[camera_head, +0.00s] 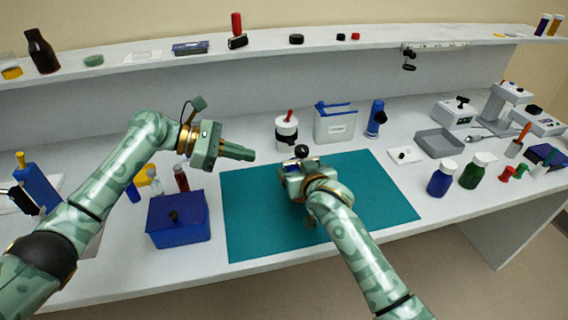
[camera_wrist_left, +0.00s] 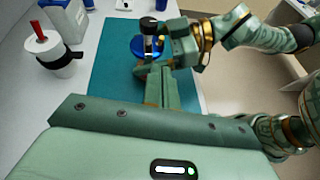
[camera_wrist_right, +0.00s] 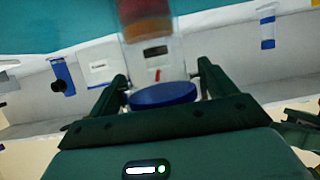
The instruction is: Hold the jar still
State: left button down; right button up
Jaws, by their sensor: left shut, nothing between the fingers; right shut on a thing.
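My right gripper (camera_head: 300,165) is above the back part of the teal mat (camera_head: 250,215). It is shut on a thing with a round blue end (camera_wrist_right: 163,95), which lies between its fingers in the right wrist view. The blue disc also shows in the left wrist view (camera_wrist_left: 140,46), with a black-topped piece in front of it. I take this held thing for the jar; its body is mostly hidden. A blurred, clear piece with a red-brown band (camera_wrist_right: 147,25) shows in the right wrist view. My left gripper (camera_head: 250,155) is shut and empty, left of the right one and apart from it.
A white cup with a red stick (camera_head: 286,133) and a clear bin (camera_head: 334,124) stand behind the mat. A blue box (camera_head: 178,220) is to its left. A blue bottle (camera_head: 440,180) and a green bottle (camera_head: 474,172) stand to its right. The mat's right part is clear.

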pick_arm(q)
jog(key=x, duration=1)
jog(key=y, duration=0.1)
jog(key=g+y, duration=0.1)
jog(key=y, duration=0.1)
jog(key=r+y, duration=0.1)
jog(key=shift+w+d+r, duration=0.1)
jog(key=shift+w+d, duration=0.05)
jog(key=shift+d, duration=0.25)
jog(key=shift+r, duration=0.2)
jog(key=shift+r, duration=0.6)
